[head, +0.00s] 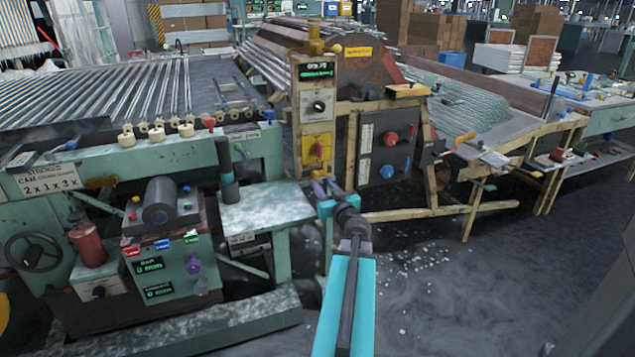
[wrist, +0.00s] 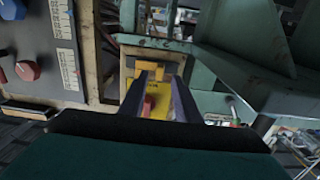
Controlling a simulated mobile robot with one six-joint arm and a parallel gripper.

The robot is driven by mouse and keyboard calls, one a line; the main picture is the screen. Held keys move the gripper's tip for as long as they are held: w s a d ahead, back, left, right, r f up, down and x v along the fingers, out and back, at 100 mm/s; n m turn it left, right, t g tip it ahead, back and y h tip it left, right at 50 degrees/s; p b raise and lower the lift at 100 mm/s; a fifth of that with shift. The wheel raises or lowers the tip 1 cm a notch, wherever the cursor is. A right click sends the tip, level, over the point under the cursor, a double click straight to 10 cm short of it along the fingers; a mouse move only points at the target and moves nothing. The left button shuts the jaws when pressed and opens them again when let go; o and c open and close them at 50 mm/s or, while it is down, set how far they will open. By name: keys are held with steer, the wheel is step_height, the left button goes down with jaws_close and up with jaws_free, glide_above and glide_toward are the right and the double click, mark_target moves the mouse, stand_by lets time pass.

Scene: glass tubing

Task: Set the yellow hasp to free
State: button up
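The yellow hasp appears to be the yellow plate (head: 318,142) low on the control post in the head view, with a red part on its face. In the wrist view a yellow plate (wrist: 156,74) with a red part (wrist: 149,106) shows ahead, between and beyond my fingers. My gripper (head: 326,188) is in front of and just below the plate in the head view. Its two fingers (wrist: 161,92) stand apart with nothing held between them. I cannot tell whether they touch the plate. The hasp's setting is too small to read.
Above the plate, the post carries a black knob (head: 319,106) and a green display (head: 316,71). A dark panel (head: 385,148) with red and blue knobs stands to the right. A green bench (head: 262,207) stands close on the left. Open floor (head: 450,290) lies at the right front.

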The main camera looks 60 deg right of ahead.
mark_target(317, 178)
steer(key=shift+b+x, duration=0.45)
steer(key=shift+x, duration=2)
jaws_close()
